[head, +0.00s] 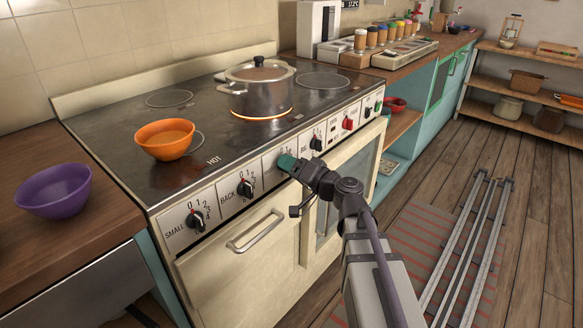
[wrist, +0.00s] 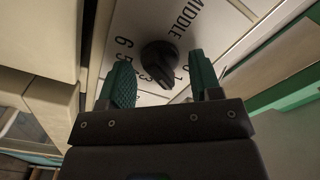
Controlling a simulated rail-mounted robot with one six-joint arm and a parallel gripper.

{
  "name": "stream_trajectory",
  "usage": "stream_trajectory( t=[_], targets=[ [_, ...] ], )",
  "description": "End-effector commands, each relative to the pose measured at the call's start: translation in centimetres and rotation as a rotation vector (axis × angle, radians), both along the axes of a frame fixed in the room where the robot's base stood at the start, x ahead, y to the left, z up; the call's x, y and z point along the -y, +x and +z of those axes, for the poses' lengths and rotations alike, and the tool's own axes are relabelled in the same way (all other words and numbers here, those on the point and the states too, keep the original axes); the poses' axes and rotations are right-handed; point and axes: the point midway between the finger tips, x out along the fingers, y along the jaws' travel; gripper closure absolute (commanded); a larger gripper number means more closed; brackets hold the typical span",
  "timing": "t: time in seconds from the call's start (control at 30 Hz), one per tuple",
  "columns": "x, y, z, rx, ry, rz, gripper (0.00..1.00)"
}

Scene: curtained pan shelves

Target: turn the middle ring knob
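The middle ring knob (wrist: 158,55) is black and round with a raised grip, on a white panel marked MIDDLE and numbers. In the wrist view its grip points down and slightly right. My gripper (wrist: 162,66) is open, with one green finger to each side of the knob; I cannot tell whether either touches it. In the head view my gripper (head: 288,163) is at the stove (head: 110,120) front and hides the knob. A lidded steel pot (head: 258,92) stands on a glowing orange ring.
The back knob (head: 246,188) and small knob (head: 196,220) are to the left, the big knob (head: 316,143) to the right. An orange bowl (head: 164,138) sits on the stove. A purple bowl (head: 53,190) is on the left counter. An oven handle (head: 256,231) juts out below.

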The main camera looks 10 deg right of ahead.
Motion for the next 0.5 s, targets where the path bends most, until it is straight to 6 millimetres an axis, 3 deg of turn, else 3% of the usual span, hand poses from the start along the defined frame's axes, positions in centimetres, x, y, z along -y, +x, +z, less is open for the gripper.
stream_trajectory(
  t=[0.5],
  targets=[
    [0.59,-0.84,0.00,-0.001,0.002,0.000,0.42]
  ],
)
